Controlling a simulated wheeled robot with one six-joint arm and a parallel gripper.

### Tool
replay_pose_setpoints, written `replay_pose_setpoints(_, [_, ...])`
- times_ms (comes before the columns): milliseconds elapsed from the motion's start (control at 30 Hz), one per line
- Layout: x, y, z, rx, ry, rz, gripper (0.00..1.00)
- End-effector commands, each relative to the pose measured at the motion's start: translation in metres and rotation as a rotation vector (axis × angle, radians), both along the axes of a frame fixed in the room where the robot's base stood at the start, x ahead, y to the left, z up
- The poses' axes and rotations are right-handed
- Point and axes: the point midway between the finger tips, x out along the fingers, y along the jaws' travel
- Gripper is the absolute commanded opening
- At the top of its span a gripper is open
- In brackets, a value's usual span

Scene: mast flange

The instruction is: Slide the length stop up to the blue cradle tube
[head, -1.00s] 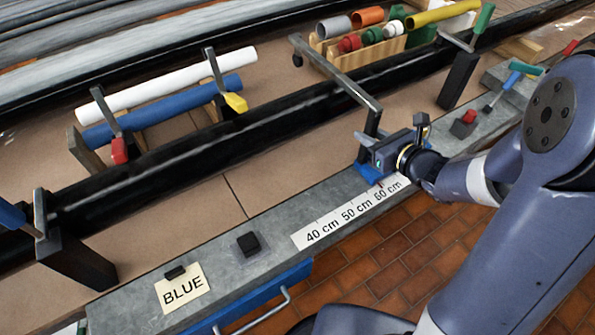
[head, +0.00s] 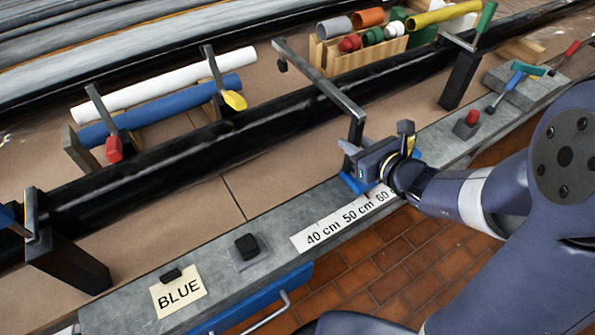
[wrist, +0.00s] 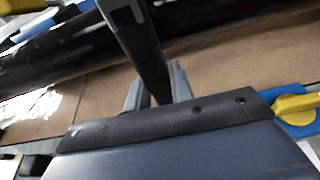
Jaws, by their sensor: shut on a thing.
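The length stop (head: 340,101) is a grey metal arm on an upright post with a blue foot (head: 353,184) by the scale's 60 cm end. Its arm reaches back over the black pipe, and its hanging tip is to the right of the blue cradle tube (head: 170,112), with a gap between. The blue tube lies in a wooden cradle beside a white tube, under red-handled and yellow-handled clamps. My gripper (head: 352,163) is shut on the stop's post. In the wrist view, two grey fingers flank the dark post (wrist: 143,50); their tips are partly hidden.
A scale strip (head: 340,222), a black block (head: 247,246) and a BLUE card (head: 180,292) lie along the grey ledge. A long black pipe (head: 160,160) runs behind it. A wooden rack (head: 370,58) of coloured tubes stands behind the stop.

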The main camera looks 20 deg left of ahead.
Motion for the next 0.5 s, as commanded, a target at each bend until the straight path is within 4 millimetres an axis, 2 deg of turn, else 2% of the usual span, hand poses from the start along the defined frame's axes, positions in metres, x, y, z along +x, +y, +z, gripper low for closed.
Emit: replay_pose_setpoints(500, [-0.021,0.017,0.0,0.0,-0.003,0.003,0.0])
